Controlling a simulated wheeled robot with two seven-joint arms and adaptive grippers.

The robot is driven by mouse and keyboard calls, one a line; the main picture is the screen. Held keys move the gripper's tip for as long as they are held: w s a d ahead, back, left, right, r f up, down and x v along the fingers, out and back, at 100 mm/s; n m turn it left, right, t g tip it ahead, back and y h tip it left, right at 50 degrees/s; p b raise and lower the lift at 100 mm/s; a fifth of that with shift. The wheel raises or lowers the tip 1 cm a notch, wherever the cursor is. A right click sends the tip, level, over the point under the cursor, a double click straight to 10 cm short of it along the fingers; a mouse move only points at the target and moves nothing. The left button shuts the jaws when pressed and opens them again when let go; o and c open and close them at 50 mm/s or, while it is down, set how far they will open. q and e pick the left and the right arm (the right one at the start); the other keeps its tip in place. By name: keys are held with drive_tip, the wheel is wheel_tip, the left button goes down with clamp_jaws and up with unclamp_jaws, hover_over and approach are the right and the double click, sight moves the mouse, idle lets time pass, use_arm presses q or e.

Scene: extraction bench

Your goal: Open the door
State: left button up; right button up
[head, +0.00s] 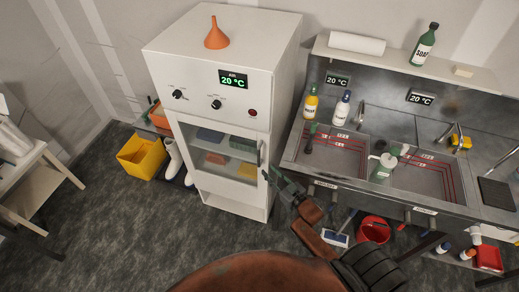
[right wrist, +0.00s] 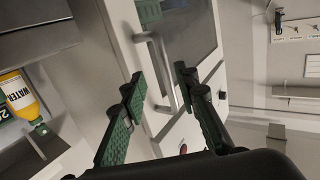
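The white cabinet (head: 222,95) stands in the middle of the head view. Its glass door (head: 217,150) looks closed, with shelves and coloured items behind the pane. The door's upright handle (head: 261,154) is on its right edge. In the right wrist view the grey bar handle (right wrist: 166,70) shows between my fingertips. My right gripper (head: 271,178) is at the door's right side, near the handle's lower end. In the right wrist view the right gripper (right wrist: 160,80) is open, with its green-padded fingers apart on either side of the handle. Contact cannot be told. My left gripper is not in view.
A steel sink bench (head: 330,172) with bottles stands close on the right. An orange funnel (head: 216,35) is on the cabinet top. A yellow bin (head: 140,157) and white boots (head: 174,160) stand left of the cabinet. The floor (head: 130,230) in front is mostly clear.

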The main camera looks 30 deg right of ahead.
wheel_tip(320, 180, up, 4)
drive_tip(key=p, duration=0.1)
hover_over(259, 166)
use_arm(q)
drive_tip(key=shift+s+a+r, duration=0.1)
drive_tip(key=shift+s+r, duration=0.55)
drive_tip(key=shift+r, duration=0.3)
use_arm(e)
drive_tip(key=shift+w+d+t, duration=0.15)
drive_tip(key=shift+w+t, duration=0.15)
drive_tip(key=shift+w, duration=0.1)
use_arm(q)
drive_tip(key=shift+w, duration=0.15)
use_arm(e)
drive_tip(key=shift+r, duration=0.1)
drive_tip(key=shift+c, duration=0.2)
clamp_jaws()
